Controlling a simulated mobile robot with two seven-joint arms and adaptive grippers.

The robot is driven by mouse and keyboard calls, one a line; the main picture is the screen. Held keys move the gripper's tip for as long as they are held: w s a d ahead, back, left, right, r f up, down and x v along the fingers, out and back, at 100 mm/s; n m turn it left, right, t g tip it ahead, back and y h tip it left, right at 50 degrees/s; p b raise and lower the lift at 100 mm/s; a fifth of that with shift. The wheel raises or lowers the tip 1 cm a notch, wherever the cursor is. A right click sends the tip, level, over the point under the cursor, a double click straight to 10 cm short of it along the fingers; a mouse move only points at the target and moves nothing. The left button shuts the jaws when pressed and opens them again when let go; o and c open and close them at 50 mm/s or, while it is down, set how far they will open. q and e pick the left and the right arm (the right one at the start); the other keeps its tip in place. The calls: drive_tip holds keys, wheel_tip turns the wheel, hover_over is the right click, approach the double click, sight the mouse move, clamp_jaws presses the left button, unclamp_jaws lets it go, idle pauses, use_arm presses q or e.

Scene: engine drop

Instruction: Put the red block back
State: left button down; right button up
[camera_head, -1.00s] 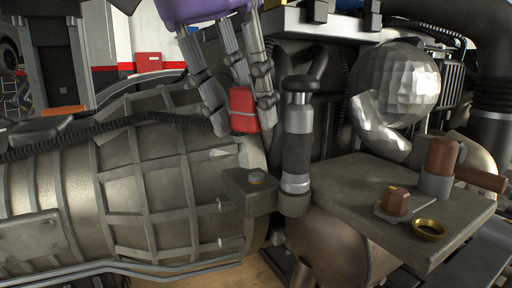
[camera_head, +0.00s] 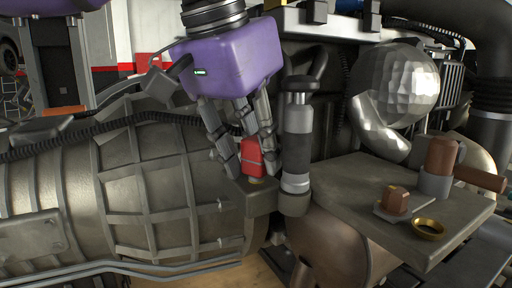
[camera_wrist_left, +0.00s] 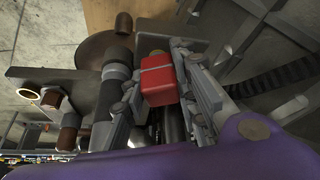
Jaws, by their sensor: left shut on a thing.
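The red block (camera_head: 251,157) is between the fingers of my left gripper (camera_head: 250,160), which is shut on it. My left gripper comes down from above, under its purple body. The block is right above a grey bracket (camera_head: 240,192) with a round brass-coloured stud (camera_head: 256,181) on its top. I cannot tell if the block touches the stud. In the left wrist view the red block (camera_wrist_left: 158,80) shows between the fingers, with a grey band across it. My right gripper is not clearly in view; a purple part of mine shows at the top left.
A dark upright cylinder (camera_head: 297,140) stands close to the right of the fingers. A grey plate (camera_head: 350,195) to the right carries a brown hex piece (camera_head: 395,199), a brass ring (camera_head: 429,230) and a brown-and-grey fitting (camera_head: 437,170). The large ribbed housing (camera_head: 130,200) fills the left.

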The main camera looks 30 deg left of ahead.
sight(249, 140)
use_arm(q)
drive_tip(key=c, duration=1.4)
unclamp_jaws()
drive_tip(key=v, duration=0.7)
drive_tip(key=shift+s+a+r, duration=0.15)
drive_tip(key=shift+s+r, duration=0.15)
